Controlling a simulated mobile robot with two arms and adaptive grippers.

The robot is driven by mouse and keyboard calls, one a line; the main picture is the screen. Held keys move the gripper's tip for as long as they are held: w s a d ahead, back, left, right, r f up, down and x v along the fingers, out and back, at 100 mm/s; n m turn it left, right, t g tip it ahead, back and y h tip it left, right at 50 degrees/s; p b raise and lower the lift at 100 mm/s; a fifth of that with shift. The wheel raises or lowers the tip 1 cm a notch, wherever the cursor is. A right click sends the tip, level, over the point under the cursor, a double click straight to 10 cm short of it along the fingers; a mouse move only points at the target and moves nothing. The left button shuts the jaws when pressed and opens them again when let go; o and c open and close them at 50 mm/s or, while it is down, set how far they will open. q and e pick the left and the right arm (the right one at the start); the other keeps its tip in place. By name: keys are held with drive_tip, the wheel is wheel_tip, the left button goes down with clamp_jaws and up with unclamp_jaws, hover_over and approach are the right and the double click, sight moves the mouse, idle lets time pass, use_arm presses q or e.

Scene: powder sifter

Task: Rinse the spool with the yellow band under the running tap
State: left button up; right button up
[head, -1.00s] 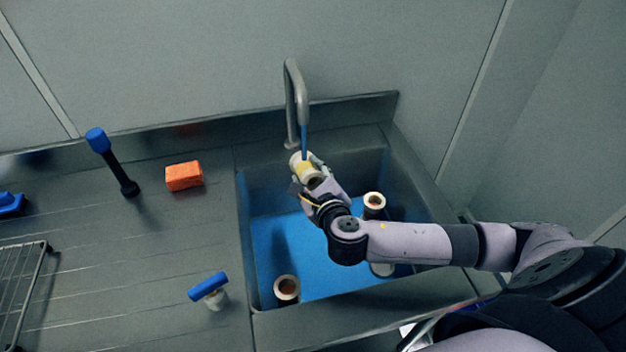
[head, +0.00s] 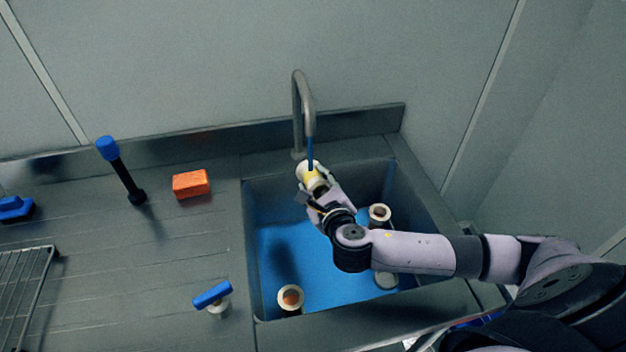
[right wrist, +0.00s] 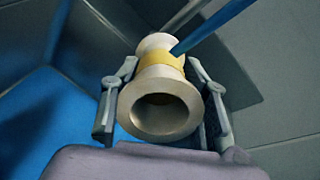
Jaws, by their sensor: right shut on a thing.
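The spool with the yellow band (head: 309,175) is held by my right gripper (head: 318,187) under the tap (head: 303,110). A thin blue stream (head: 310,150) runs from the spout down to the spool. In the right wrist view the cream spool (right wrist: 160,100) sits between both fingers, its hollow end facing the camera, and the blue stream (right wrist: 212,25) meets it at the yellow band. My right gripper also shows there (right wrist: 162,95), shut on the spool. My left gripper is not in view.
The sink (head: 250,250) has a blue floor and holds several other spools, including one at the front left (head: 290,299) and one at the right (head: 380,213). An orange sponge (head: 191,184), a blue-topped black brush (head: 121,170), a blue-handled tool (head: 212,295) and a wire rack (head: 22,285) are on the left drainboard.

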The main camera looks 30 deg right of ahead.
sight(322, 188)
drive_tip(key=shift+d, duration=0.2)
drive_tip(key=shift+s+a+r+p, duration=0.1)
drive_tip(key=shift+s+r+p, duration=0.25)
drive_tip(key=shift+s+p, duration=0.35)
drive_tip(key=p+v, duration=0.1)
drive_tip(key=v, duration=0.1)
drive_tip(key=p+v, duration=0.1)
drive_tip(key=p, duration=0.1)
drive_tip(key=shift+s+a+r, duration=0.1)
drive_tip(key=shift+s+r, duration=0.15)
drive_tip(key=shift+r, duration=0.2)
drive_tip(key=shift+p+v, duration=0.7)
drive_tip(key=shift+v, duration=0.5)
drive_tip(key=shift+w, duration=0.1)
